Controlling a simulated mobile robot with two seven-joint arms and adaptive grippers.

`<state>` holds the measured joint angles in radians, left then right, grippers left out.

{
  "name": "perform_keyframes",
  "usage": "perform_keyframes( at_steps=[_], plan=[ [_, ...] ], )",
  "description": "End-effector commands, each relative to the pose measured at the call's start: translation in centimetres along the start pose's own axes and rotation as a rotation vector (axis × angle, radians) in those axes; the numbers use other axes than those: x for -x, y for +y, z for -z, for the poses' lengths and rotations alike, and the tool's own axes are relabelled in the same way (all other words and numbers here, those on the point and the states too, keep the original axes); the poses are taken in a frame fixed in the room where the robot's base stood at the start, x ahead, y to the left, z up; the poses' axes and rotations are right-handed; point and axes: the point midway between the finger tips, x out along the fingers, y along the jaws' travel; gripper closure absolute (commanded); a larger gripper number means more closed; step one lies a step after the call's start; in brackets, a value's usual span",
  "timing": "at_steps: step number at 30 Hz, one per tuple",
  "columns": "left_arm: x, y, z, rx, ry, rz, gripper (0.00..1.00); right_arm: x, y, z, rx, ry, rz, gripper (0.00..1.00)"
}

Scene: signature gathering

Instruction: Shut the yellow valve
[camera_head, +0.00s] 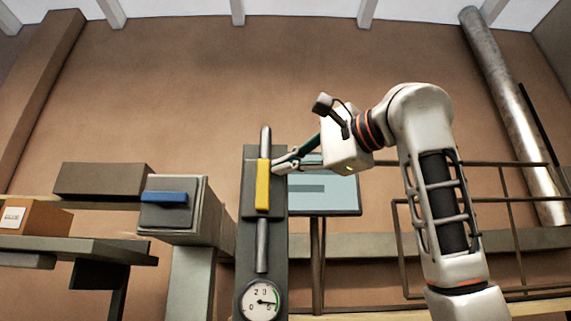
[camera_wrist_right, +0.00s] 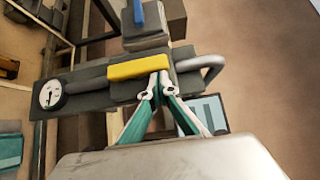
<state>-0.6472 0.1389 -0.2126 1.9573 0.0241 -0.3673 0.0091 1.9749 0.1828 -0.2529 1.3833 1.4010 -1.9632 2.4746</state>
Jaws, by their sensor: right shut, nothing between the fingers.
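The yellow valve (camera_head: 263,186) is a long yellow handle standing upright, in line with the grey pipe on the dark panel (camera_head: 249,265). In the right wrist view the valve handle (camera_wrist_right: 138,68) lies across the picture along the same pipe. My right gripper (camera_head: 278,168) is shut and empty, with its fingertips at the right side of the handle. In the wrist view the fingertips (camera_wrist_right: 157,90) are at the handle's lower edge, close to one end; I cannot tell whether they touch it. My left gripper is not in view.
A round gauge (camera_head: 260,301) sits below the valve. A grey box with a blue handle (camera_head: 164,197) stands to the left, and a brown box (camera_head: 34,218) on a shelf further left. A screen (camera_head: 325,192) is behind my right gripper, with metal railing (camera_head: 455,200) to the right.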

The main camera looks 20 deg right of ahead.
Motion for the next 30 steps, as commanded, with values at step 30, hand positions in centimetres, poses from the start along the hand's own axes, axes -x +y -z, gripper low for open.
perform_keyframes(
  at_steps=[30],
  plan=[
    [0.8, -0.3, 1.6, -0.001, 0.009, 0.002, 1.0, -0.5, -1.0, -0.6, 0.139, 0.0, -0.139, 1.0]
  ],
)
